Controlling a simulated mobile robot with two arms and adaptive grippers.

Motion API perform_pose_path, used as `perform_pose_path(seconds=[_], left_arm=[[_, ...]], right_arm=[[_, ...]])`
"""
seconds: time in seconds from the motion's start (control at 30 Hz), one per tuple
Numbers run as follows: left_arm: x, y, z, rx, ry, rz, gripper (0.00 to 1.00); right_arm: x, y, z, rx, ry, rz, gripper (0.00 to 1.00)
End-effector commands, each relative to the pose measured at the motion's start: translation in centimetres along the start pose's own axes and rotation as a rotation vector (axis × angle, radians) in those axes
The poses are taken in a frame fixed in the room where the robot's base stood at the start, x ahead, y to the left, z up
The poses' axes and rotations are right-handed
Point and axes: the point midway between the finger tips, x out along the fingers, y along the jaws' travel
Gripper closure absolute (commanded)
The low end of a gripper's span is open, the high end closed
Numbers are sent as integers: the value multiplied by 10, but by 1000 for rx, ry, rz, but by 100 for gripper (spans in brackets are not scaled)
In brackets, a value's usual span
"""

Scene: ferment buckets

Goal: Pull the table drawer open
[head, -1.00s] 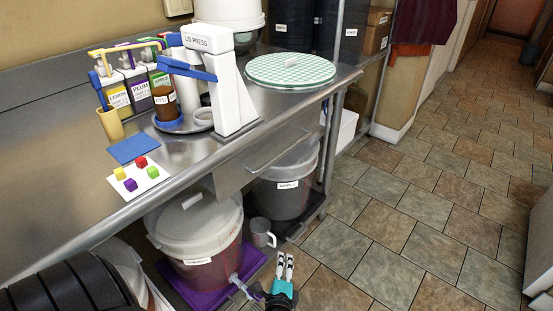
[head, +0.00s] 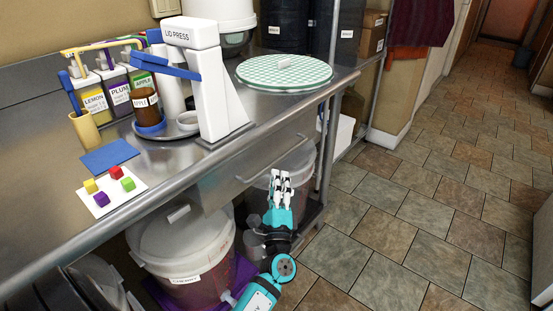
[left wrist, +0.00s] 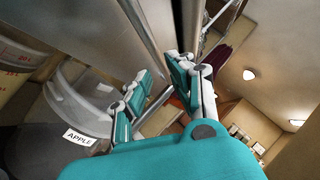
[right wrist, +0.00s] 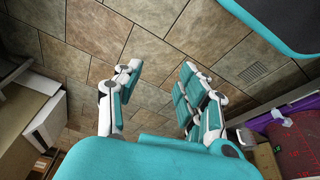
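The steel table's drawer (head: 228,186) sits under the tabletop and looks shut, with a thin handle bar (head: 262,168) along its front. My left gripper (head: 282,176) is just below and in front of the drawer front in the head view, pointing up toward it. In the left wrist view its fingers (left wrist: 166,84) are apart, with a steel surface beyond them and nothing held. Whether a finger touches the handle I cannot tell. My right gripper (right wrist: 156,95) is open and empty over the tiled floor; it is out of the head view.
A lidded cherry bucket (head: 180,250) and an apple bucket (head: 300,165) stand below the table. The tiled floor (head: 400,220) to the right is clear.

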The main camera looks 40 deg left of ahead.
Motion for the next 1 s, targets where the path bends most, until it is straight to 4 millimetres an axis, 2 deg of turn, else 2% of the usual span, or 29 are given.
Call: perform_pose_path(seconds=[0.03,0.2,0.4,0.73,0.9,1.0], left_arm=[[12,-2,1,-1,-2,0,79],[42,-1,0,-1,-1,0,79],[60,0,0,0,1,1,79],[64,0,0,0,1,0,79],[63,1,0,0,1,1,100],[63,1,0,0,1,1,100]], right_arm=[[3,0,1,0,-4,-1,60],[13,-1,3,-1,-8,-2,60],[18,-1,5,-1,-10,-2,60],[19,-1,5,-1,-9,-2,60],[19,-1,5,-1,-9,-2,60],[19,-1,5,-1,-9,-2,60]])
